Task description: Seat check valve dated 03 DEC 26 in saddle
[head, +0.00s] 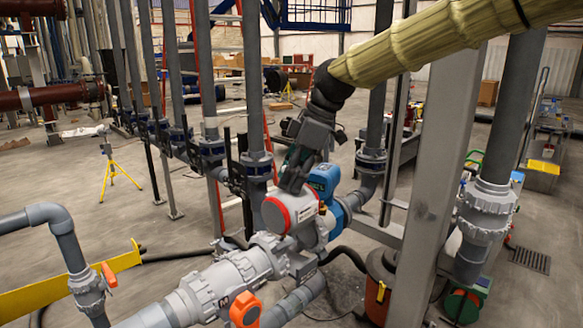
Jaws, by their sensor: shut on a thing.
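My gripper (296,180) points down at the middle of the head view, below the yellow-sleeved arm. It is shut on a light grey valve body (301,205), whose round end with a red ring faces front left. A small pale label shows on the body, but its date is too small to read. The held valve appears close above or against the grey pipe fittings (262,250); I cannot tell whether they touch. No saddle can be made out clearly; the valve and fittings may hide it.
A blue device (325,180) stands just right of the held valve. A thick grey post (428,190) rises to the right. An orange-handled valve (245,310) is in front. Grey vertical pipes (254,80) stand behind. Open floor (130,215) lies at left.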

